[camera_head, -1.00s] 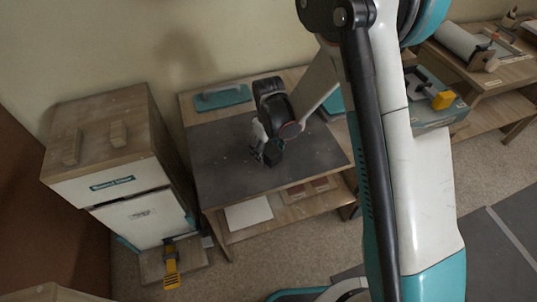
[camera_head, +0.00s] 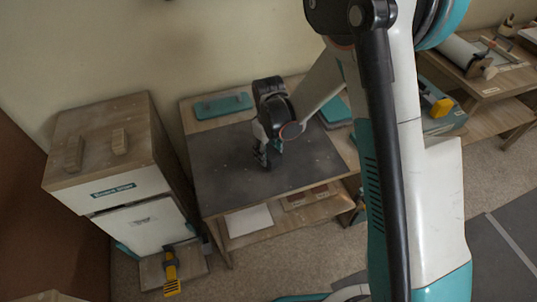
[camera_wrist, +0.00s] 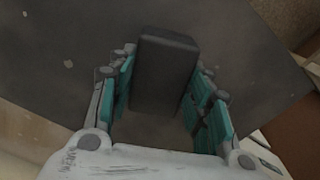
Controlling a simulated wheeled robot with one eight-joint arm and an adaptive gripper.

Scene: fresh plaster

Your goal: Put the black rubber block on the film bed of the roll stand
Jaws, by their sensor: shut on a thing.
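The black rubber block (camera_wrist: 165,70) stands between the teal-padded fingers of my gripper (camera_wrist: 163,98) in the wrist view, over the dark mat. In the head view my gripper (camera_head: 267,160) points down at the dark-topped table, and the block cannot be told apart from the dark fingers. My gripper is shut on the block; whether the block touches the mat is unclear. The roll stand, with a white roll (camera_head: 453,58), is on the wooden table at the upper right. A pale flat area (camera_head: 497,48) lies beside the roll; I cannot tell if this is the film bed.
The dark mat (camera_head: 225,155) around my gripper is mostly clear. Teal floats (camera_head: 222,105) lie at the table's back. A wooden cabinet (camera_head: 95,150) stands left. A grey-teal box with a yellow-handled tool (camera_head: 437,104) lies between the tables, partly behind my arm.

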